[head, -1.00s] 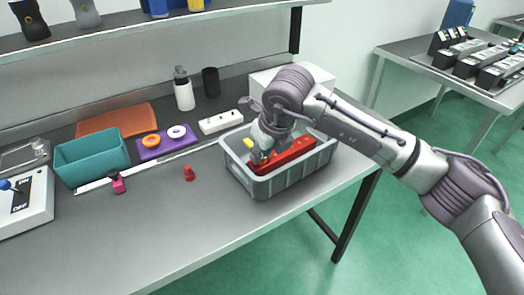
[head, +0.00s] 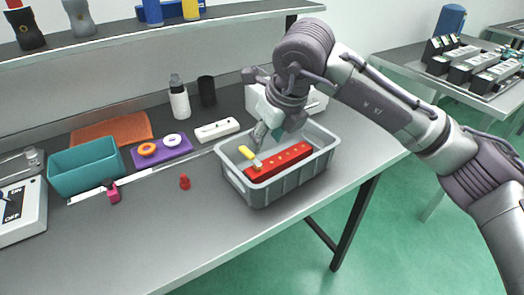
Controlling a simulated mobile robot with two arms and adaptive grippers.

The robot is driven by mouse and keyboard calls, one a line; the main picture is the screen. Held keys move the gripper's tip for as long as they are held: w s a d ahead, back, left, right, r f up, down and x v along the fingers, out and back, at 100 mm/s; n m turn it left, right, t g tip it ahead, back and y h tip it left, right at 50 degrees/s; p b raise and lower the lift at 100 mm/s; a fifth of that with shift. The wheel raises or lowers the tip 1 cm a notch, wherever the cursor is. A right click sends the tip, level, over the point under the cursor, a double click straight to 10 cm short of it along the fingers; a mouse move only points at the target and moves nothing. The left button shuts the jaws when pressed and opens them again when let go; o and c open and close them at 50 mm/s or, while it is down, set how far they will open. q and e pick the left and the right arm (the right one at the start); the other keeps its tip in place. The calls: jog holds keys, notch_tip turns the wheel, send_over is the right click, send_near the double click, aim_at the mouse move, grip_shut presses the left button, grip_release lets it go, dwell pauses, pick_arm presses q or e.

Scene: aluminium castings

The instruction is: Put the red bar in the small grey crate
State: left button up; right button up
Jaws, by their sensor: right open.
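The red bar (head: 282,159) lies inside the small grey crate (head: 283,186), along its length, with a row of small holes or studs on its top. A yellow-handled thing (head: 247,154) is in the crate at the bar's left end. My right gripper (head: 262,137) is open above the crate's back left part, apart from the bar; my wrist hides part of the crate's back rim. My left gripper is not in view.
A teal bin (head: 88,168), a purple tray (head: 163,152) with two rings, a white power strip (head: 217,130) and a bottle (head: 179,98) stand left of the crate. A small red piece (head: 184,182) lies nearby. A shelf (head: 160,28) runs above the back.

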jog(key=v, duration=0.2)
jog(key=shift+s+d+r, duration=0.1)
jog(key=shift+r, duration=0.25)
